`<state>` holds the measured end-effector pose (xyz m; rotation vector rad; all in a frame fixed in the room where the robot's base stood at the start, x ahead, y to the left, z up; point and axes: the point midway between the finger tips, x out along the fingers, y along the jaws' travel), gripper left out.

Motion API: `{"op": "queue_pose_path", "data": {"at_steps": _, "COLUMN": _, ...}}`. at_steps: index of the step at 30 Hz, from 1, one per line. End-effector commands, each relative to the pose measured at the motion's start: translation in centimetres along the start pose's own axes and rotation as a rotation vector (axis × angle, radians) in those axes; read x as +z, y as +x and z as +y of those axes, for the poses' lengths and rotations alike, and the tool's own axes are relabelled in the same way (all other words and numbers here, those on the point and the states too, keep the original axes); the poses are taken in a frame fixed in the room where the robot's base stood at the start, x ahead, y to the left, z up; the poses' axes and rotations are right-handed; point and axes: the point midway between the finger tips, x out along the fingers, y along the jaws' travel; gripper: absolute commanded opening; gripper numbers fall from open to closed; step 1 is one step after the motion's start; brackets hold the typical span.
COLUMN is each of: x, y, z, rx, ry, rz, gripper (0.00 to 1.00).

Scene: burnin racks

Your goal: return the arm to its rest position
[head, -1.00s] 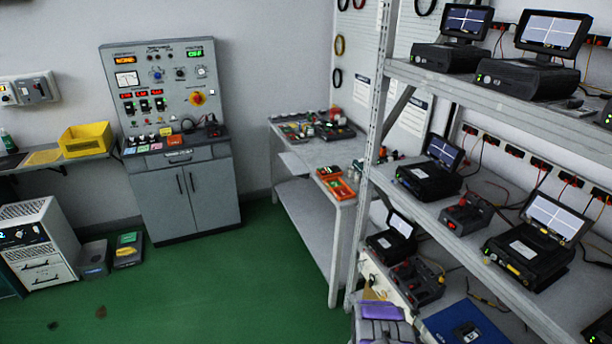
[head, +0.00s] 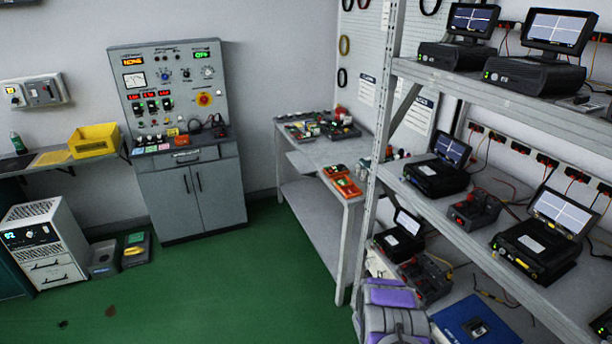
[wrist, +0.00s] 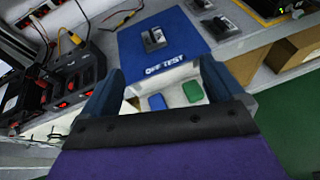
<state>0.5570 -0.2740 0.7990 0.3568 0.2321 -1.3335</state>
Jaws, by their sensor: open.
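My arm (head: 390,312), purple and grey, shows at the bottom of the head view, in front of the lower shelf of the rack. In the wrist view my gripper (wrist: 160,88) has its two dark blue fingers spread apart, with nothing held between them. Beyond the fingers is a blue mat (wrist: 195,45) marked "OFF TEST" with a small grey device (wrist: 153,38) on it. A white bin (wrist: 183,74) with a blue piece and a green piece shows between the fingers, partly hidden by the gripper; I cannot tell the distance.
The metal rack (head: 372,205) with several screened units stands close on the right. A black unit with red sockets (wrist: 72,82) is left of my gripper. A grey workbench (head: 322,178) and control cabinet (head: 192,200) stand farther back.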

Motion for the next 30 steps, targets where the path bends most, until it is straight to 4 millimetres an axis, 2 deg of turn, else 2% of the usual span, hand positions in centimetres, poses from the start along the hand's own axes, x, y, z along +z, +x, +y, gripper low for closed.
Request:
{"op": "queue_pose_path", "data": {"at_steps": 8, "x": 8.1, "y": -4.3, "z": 0.1, "rx": -0.141, "ry": 0.2, "rz": -0.012, "gripper": 0.95}}
{"op": "queue_pose_path", "data": {"at_steps": 14, "x": 13.5, "y": -8.1, "z": -1.4, "rx": -0.259, "ry": 0.351, "rz": -0.004, "gripper": 0.95}}
{"op": "queue_pose_path", "data": {"at_steps": 21, "x": 19.0, "y": -12.7, "z": -4.3, "rx": -0.4, "ry": 0.527, "rz": 0.027, "gripper": 0.95}}
{"op": "queue_pose_path", "data": {"at_steps": 30, "x": 24.0, "y": -19.8, "z": -9.1, "rx": -0.574, "ry": 0.736, "rz": 0.088, "gripper": 0.95}}
